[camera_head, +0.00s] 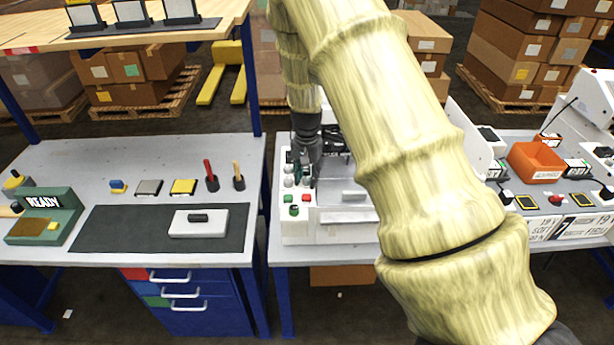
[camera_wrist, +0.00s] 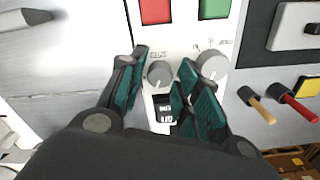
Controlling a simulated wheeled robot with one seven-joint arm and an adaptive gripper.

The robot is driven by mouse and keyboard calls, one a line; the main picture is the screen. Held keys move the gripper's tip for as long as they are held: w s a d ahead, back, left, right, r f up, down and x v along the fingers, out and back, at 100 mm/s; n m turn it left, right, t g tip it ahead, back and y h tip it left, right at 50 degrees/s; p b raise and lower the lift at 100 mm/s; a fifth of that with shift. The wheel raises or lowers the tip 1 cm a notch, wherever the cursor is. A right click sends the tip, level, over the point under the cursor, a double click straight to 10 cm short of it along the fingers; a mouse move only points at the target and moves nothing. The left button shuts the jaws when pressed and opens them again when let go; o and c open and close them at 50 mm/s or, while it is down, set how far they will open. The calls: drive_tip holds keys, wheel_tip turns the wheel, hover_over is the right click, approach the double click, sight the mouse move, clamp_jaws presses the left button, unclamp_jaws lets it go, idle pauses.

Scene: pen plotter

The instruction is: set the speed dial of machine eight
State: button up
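A white machine (camera_head: 330,232) with a control panel stands on the bench, partly hidden behind my arm; I cannot read a number on it. In the wrist view its panel has a round grey dial (camera_wrist: 159,74) with a small blurred label above it and a second grey dial (camera_wrist: 211,66) to its right. My gripper (camera_wrist: 163,66) is open, with its teal-padded fingers on either side of the first dial and small gaps showing. The right finger lies between the two dials. In the head view my gripper (camera_head: 305,172) is over the left side of the panel.
The panel also has a red button (camera_wrist: 156,10), a green button (camera_wrist: 215,8) and a small dark display (camera_wrist: 166,110). A left bench holds a white block (camera_head: 198,226) and upright red and yellow handled tools (camera_head: 211,178).

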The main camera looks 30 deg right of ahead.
sight(307, 179)
drive_tip(key=shift+w+d+r, duration=0.1)
drive_tip(key=shift+r, duration=0.15)
wheel_tip(307, 179, up, 12)
drive_tip(key=shift+f, duration=0.2)
idle(0.4)
drive_tip(key=shift+s, duration=0.2)
